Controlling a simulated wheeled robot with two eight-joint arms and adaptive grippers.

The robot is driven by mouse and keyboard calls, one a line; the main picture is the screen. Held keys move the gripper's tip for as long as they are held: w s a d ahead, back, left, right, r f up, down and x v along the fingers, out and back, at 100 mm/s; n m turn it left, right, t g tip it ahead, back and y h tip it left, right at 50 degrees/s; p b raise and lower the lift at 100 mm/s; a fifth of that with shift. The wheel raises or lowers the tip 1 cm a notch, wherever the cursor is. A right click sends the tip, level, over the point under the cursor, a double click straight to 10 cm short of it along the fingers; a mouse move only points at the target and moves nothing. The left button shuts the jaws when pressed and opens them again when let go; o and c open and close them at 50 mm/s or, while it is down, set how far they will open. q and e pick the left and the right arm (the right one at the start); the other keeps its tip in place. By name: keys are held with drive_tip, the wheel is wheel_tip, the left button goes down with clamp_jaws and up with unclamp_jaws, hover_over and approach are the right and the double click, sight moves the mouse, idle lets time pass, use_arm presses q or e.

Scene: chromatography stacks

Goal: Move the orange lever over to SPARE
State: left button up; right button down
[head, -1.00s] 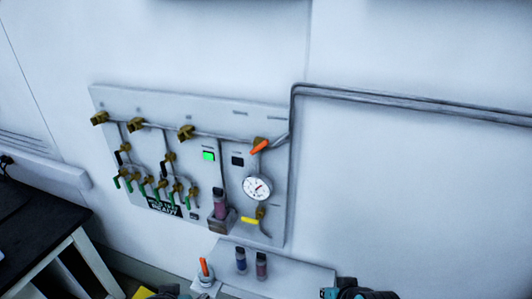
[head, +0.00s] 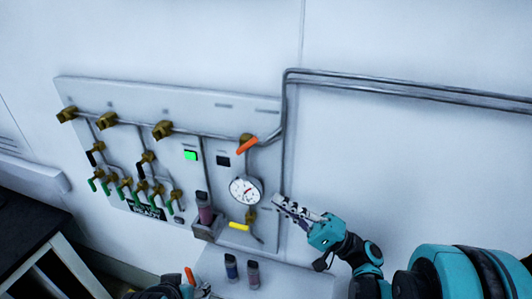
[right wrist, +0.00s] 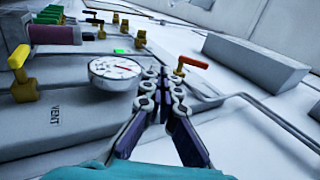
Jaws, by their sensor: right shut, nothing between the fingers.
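The orange lever (head: 247,146) sits on a brass valve at the upper right of the wall panel, slanting up to the right. In the right wrist view the orange lever (right wrist: 192,62) is just beyond and right of my fingertips. My right gripper (head: 278,202) is shut and empty, pointing up-left, below and right of the lever and beside the gauge. Its closed fingers also show in the right wrist view (right wrist: 165,78), apart from the lever. No SPARE label is legible. Part of my left arm shows at the bottom edge; its finger state is unclear.
A round gauge (head: 245,191) and yellow lever (head: 239,226) are below the orange lever. Several green levers are at the panel's left. Two vials (head: 231,266) and an orange-topped item (head: 189,275) stand below. Pipes (head: 400,92) run right.

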sight(246, 146)
use_arm(q)
drive_tip(key=shift+w+d+f, duration=0.15)
drive_tip(key=shift+w+f, duration=0.05)
drive_tip(key=shift+w, duration=0.3)
use_arm(e)
drive_tip(key=d+y, duration=0.1)
drive_tip(key=d+r+y, duration=0.1)
drive_tip(key=d, duration=0.1)
drive_tip(key=d+y, duration=0.1)
drive_tip(key=d, duration=0.1)
drive_tip(key=shift+r+n, duration=0.25)
drive_tip(key=shift+n, duration=0.05)
use_arm(q)
drive_tip(key=shift+f+b, duration=0.15)
drive_tip(key=shift+b, duration=0.15)
use_arm(e)
drive_tip(key=x, duration=1.4)
drive_tip(key=shift+d+r, duration=0.15)
drive_tip(key=shift+r, duration=0.05)
